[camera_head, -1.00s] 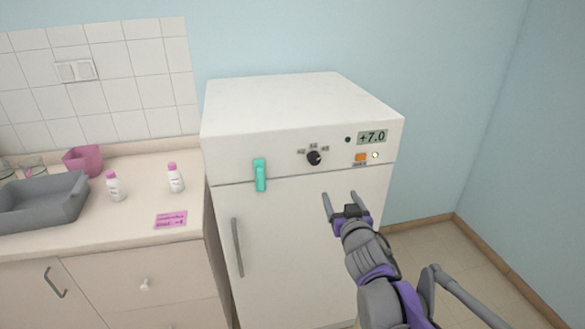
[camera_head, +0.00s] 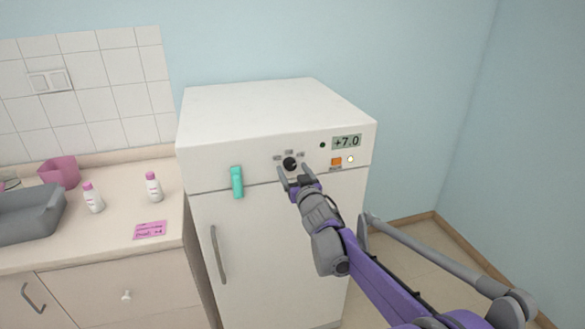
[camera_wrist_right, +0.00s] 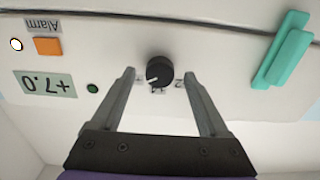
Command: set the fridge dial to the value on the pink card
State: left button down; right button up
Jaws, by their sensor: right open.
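The black fridge dial (camera_head: 290,163) sits on the upper front panel of the white fridge (camera_head: 260,105). It also shows in the right wrist view (camera_wrist_right: 160,71), which is upside down; its white mark points to the lower left there. My right gripper (camera_head: 294,172) is open and empty in front of the dial. In the wrist view its fingers (camera_wrist_right: 158,84) lie on either side of the dial, apparently not touching it. The display (camera_head: 346,142) reads +7.0. The pink card (camera_head: 150,230) lies on the counter; its print is too small to read surely. My left gripper is out of view.
A teal clip-like handle (camera_head: 237,182) sticks out left of the dial. An orange alarm button (camera_head: 336,161) and small lamps are to the right. Two white bottles, a grey tray (camera_head: 28,222) and a pink container (camera_head: 60,172) stand on the counter.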

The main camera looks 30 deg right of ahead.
jog(key=shift+w+d, duration=0.1)
jog(key=shift+w, duration=0.35)
grip_shut()
jog(key=shift+n, duration=0.4)
jog(key=n, duration=0.4)
jog(key=shift+n, duration=0.3)
jog(key=n+p, duration=0.1)
jog(key=n, duration=0.2)
jog(key=shift+d, duration=0.1)
jog(key=shift+n+p, duration=0.35)
jog(key=shift+n, duration=1.35)
